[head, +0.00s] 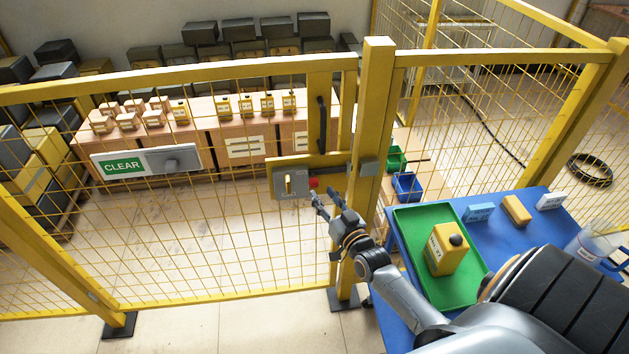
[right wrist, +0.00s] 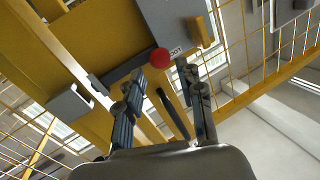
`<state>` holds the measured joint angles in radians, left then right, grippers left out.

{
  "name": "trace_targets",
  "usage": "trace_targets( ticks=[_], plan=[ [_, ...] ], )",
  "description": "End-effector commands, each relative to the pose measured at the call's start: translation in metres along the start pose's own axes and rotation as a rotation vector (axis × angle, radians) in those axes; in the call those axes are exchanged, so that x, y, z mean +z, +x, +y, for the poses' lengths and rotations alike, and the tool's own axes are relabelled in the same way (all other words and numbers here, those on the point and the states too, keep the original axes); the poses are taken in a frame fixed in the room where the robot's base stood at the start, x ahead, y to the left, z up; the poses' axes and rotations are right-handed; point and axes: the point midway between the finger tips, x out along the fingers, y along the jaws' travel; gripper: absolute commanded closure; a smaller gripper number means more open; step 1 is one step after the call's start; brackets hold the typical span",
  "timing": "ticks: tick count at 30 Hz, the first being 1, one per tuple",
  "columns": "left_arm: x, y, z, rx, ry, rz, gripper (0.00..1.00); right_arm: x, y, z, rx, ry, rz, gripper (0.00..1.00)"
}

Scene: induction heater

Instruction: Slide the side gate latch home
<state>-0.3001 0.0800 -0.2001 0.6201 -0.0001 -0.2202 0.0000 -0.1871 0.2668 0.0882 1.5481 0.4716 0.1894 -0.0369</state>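The side gate latch is a grey plate (head: 291,183) on the yellow gate, with a small yellow lever and a red knob (head: 313,183) at its right end. A grey keeper block (head: 369,167) sits on the post to the right. In the right wrist view the red knob (right wrist: 160,58) sits on a dark bolt bar (right wrist: 122,70) that points toward the grey keeper (right wrist: 69,104). My left gripper is out of view.
The yellow post (head: 373,120) stands close beside my right gripper. A blue table (head: 510,228) at right holds a green tray (head: 463,283) with a yellow device (head: 446,252). A CLEAR sign (head: 145,163) hangs on the fence. The floor before the gate is open.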

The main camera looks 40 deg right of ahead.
Motion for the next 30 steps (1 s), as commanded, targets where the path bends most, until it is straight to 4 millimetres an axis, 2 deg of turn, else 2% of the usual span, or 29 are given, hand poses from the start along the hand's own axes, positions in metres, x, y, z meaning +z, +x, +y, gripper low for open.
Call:
trace_targets(
  ticks=[3,9,14,22,27,30],
  plan=[
    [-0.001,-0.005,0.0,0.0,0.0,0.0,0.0,-0.002,0.026,0.0,0.0,-0.001,0.002,0.63],
    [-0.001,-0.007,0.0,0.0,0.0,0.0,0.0,-0.001,0.052,0.0,0.0,0.001,0.0,0.63],
    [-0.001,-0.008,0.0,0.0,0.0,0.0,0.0,0.0,0.06,0.0,0.0,0.0,-0.001,0.63],
    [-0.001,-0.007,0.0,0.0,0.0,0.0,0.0,0.001,0.061,0.0,0.0,0.0,-0.001,0.63],
    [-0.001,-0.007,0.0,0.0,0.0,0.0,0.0,0.001,0.061,0.0,0.0,0.0,-0.001,0.97],
    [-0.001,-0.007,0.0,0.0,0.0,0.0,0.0,0.001,0.061,0.0,0.0,0.0,-0.001,1.0]
  ],
)
